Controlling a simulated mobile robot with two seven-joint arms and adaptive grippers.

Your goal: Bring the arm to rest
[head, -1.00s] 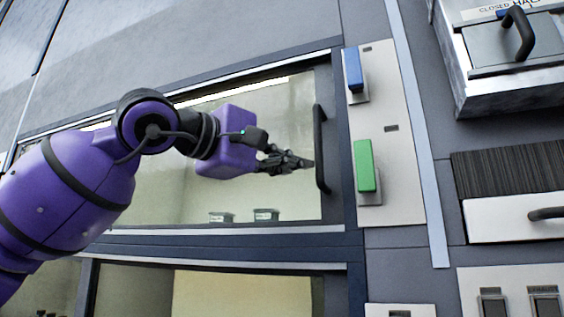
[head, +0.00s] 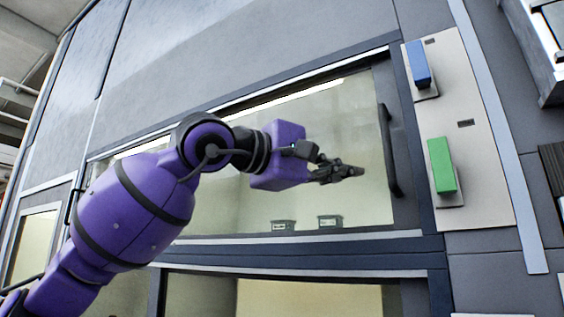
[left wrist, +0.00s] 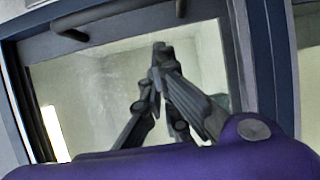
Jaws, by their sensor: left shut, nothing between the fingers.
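My left arm (head: 150,205), purple with black bands, reaches in from the lower left in the head view. Its left gripper (head: 350,171) is shut and empty, in front of the window door (head: 352,110), with its tips a little left of the black vertical door handle (head: 390,150) and apart from it. In the left wrist view the dark fingers (left wrist: 160,62) come together at their tips in front of the pane, and the handle (left wrist: 115,17) shows at the top. My right gripper is not in view.
Right of the door, a pale panel (head: 480,205) carries a blue switch block (head: 417,65) and a green one (head: 441,166). Two small labelled boxes (head: 330,221) show behind the glass. A second window (head: 300,300) lies below. Open space shows at the far left.

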